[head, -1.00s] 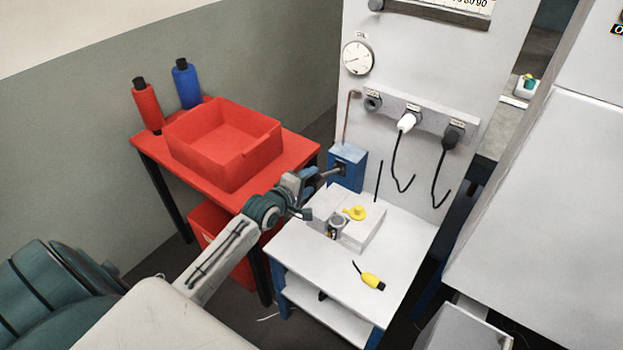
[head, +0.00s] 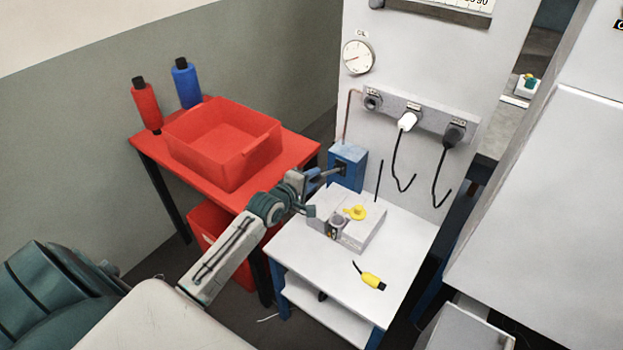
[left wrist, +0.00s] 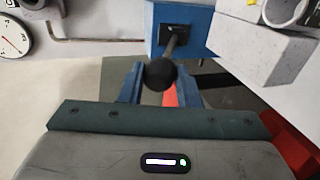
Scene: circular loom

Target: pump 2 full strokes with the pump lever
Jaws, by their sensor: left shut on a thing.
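The pump is a blue box (head: 350,158) on the grey machine panel, just behind the white table. Its lever sticks out of a dark slot in the box; in the left wrist view the thin rod (left wrist: 172,45) ends in a round black knob (left wrist: 160,75). My left gripper (head: 322,177) is at the lever's outer end, its blue fingers on either side of the knob, shut on it. In the head view the fingers and wrist largely hide the knob. My right gripper is in neither current view.
A grey block with a yellow cap (head: 355,212) sits close to my left wrist on the white table (head: 300,250). A yellow-handled tool (head: 373,282) lies nearer. A red tray (head: 218,140) stands on the red table at left. A round gauge (head: 357,57) is above the pump.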

